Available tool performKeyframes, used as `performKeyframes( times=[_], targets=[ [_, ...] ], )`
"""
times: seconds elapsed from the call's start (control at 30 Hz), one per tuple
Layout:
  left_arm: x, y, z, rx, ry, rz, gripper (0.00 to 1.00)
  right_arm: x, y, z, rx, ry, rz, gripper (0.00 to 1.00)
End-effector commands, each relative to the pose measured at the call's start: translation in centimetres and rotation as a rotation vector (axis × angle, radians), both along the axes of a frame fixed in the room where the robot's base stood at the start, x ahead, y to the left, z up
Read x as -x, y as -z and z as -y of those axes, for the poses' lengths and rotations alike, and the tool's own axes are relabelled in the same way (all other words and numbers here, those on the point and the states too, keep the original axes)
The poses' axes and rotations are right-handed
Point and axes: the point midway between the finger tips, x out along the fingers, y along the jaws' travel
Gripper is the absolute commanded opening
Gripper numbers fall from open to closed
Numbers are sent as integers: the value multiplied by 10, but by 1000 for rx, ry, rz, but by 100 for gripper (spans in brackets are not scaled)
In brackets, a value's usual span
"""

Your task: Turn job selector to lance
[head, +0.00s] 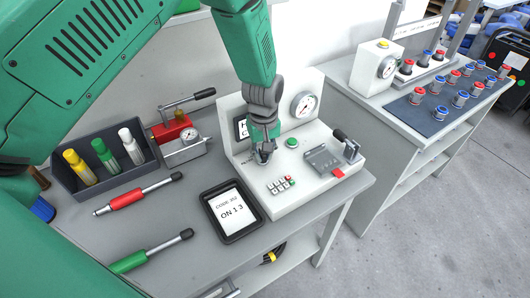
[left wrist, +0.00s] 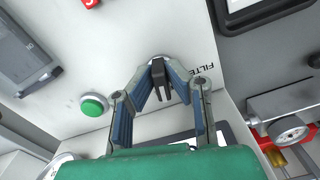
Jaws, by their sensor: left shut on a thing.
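My left gripper (head: 264,156) reaches down to the white test console (head: 310,150). In the left wrist view its two fingers (left wrist: 158,84) are shut on a small dark selector knob (left wrist: 159,70) on the console face. The lettering "FILTE" is readable beside the knob, partly covered by a finger; no lance marking can be read. In the head view the gripper hides the knob. My right gripper is not in view.
A bottle tray (head: 75,190) stands left.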

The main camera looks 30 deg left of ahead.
Motion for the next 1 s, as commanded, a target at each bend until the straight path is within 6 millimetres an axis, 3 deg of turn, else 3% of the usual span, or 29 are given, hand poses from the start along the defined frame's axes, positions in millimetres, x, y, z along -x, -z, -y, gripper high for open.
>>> performKeyframes(
  times=[0.6,1.0],
  targets=[
    [-10,-5,1,0,-450,24,0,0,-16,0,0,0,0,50],
    [-11,-6,1,2,-572,26,0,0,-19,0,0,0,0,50]
  ],
)
